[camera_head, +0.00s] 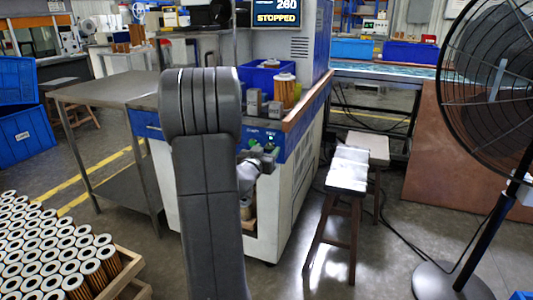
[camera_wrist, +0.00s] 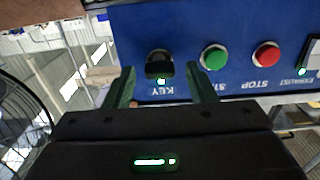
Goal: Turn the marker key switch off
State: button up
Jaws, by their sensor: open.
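The key switch (camera_wrist: 160,62) is a dark knob on a blue control panel (camera_wrist: 135,30), with a lit green light beside its KEY label, which appears upside down in the wrist view. I cannot tell clearly which way the knob is turned. My gripper (camera_wrist: 160,72) is open, with one finger on each side of the key switch and a gap between each finger and the knob. In the head view my gripper (camera_head: 262,157) is at the machine's blue front panel (camera_head: 278,146), partly hidden by my arm. The key switch cannot be made out there.
A green button (camera_wrist: 214,57), a red STOP button (camera_wrist: 266,55) and a white EXHAUST switch (camera_wrist: 312,54) sit on the same panel. A cartridge (camera_head: 285,91) and a blue bin (camera_head: 255,78) stand on the machine. A stool (camera_head: 347,170) and fan (camera_head: 495,90) stand to the right.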

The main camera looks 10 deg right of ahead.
jog(key=shift+w+d, duration=0.1)
jog(key=shift+w, duration=0.1)
jog(key=c, duration=1)
